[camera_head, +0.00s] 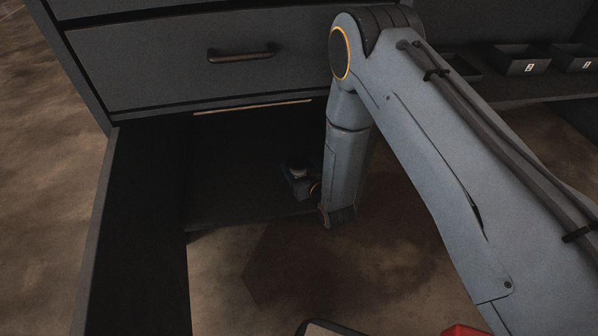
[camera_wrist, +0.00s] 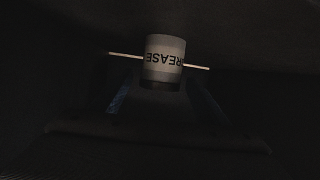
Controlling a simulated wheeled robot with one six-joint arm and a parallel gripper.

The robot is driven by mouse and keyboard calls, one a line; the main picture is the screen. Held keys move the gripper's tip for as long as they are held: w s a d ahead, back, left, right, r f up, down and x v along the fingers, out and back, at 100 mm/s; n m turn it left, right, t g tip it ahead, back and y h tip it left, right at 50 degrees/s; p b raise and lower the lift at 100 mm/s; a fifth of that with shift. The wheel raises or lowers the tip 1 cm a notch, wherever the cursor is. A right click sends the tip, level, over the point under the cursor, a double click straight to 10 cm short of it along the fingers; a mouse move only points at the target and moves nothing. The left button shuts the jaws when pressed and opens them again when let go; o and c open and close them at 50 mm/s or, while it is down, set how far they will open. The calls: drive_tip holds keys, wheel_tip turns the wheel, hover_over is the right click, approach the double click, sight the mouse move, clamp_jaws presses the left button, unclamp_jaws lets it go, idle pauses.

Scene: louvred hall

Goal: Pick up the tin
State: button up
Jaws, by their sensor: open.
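The tin (camera_wrist: 165,60) is a short pale cylinder with a dark lower band. Its printed label, partly legible as "REASE", appears upside down in the wrist view. My gripper (camera_wrist: 160,88) is open, with its dark fingers spread to either side below the tin in that view. Whether either finger touches the tin is too dark to tell. In the head view my gripper (camera_head: 301,184) is low inside the dark opening under a drawer, and a small pale spot there looks like the tin (camera_head: 298,173). My arm hides the right part of the opening.
A closed grey drawer (camera_head: 160,62) with a bar handle (camera_head: 241,54) is above the opening. A dark side panel (camera_head: 135,210) bounds it at left. Small bins (camera_head: 520,60) stand on a shelf at right. A red object (camera_head: 465,330) shows at the bottom edge.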

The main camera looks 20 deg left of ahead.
drive_tip(key=shift+b+x, duration=0.3)
drive_tip(key=shift+x, duration=0.6)
drive_tip(key=c, duration=1.2)
